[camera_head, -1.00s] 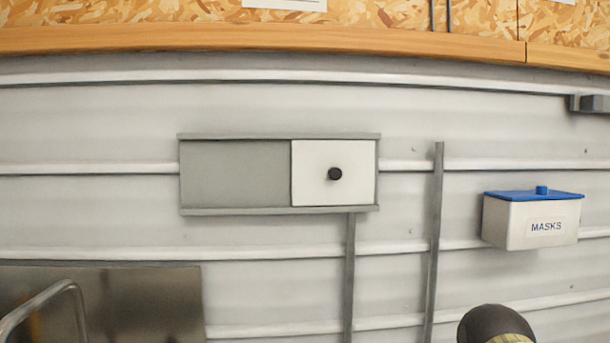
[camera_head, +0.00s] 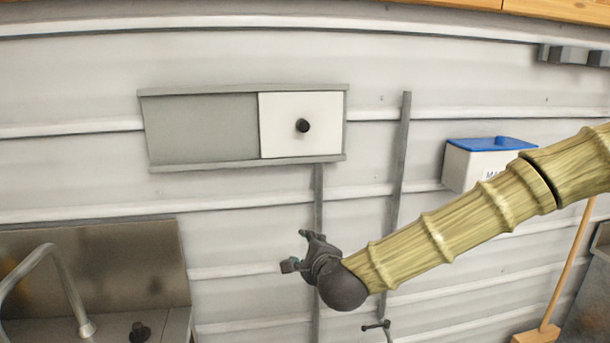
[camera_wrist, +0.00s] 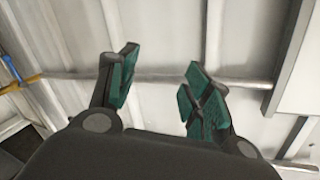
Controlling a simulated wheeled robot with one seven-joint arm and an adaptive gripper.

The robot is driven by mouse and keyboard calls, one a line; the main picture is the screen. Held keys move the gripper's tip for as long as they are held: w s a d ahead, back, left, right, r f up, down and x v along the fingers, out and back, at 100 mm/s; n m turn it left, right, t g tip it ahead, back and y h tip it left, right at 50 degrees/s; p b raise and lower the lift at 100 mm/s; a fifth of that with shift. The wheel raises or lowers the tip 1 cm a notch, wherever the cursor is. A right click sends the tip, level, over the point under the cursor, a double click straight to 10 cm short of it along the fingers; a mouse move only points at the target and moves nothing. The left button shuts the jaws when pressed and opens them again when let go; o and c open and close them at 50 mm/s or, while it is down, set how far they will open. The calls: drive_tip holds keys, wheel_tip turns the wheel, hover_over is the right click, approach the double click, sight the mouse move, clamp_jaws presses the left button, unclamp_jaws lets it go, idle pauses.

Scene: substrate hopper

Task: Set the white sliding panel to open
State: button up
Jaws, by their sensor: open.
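The white sliding panel (camera_head: 283,137) sits at the right end of a grey frame (camera_head: 203,165) on the wall, with a round black knob (camera_head: 302,126) near its middle. The left part of the frame shows a grey surface. My gripper (camera_head: 296,250) is below the panel, apart from it, with its fingers toward the upper left. In the wrist view my gripper (camera_wrist: 158,92) is open and empty, with green pads facing the ribbed wall. The knob does not show in the wrist view.
A white masks box (camera_head: 463,165) with a blue lid hangs right of the panel, partly behind my arm. Vertical grey pipes (camera_head: 402,150) run on the wall. A sink tap (camera_head: 62,265) stands at the lower left.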

sight(305, 127)
wheel_tip(305, 127, up, 26)
drive_tip(key=d+r+m+t+p, duration=0.1)
drive_tip(key=d+m+t+p, duration=0.1)
drive_tip(key=m+t, duration=0.3)
drive_tip(key=shift+m+g+h, duration=0.4)
drive_tip(key=shift+m+g, duration=0.2)
drive_tip(key=shift+m, duration=0.1)
drive_tip(key=w+p, duration=0.1)
drive_tip(key=w, duration=0.2)
drive_tip(key=w+a+p, duration=0.1)
drive_tip(key=w+p, duration=0.1)
drive_tip(key=w, duration=0.2)
drive_tip(key=w+a+p, duration=0.1)
drive_tip(key=w, duration=0.3)
drive_tip(key=shift+w+a+f+p, duration=0.15)
drive_tip(key=shift+w+f+p, duration=0.05)
drive_tip(key=shift+p, duration=0.1)
drive_tip(key=shift+c, duration=0.2)
clamp_jaws()
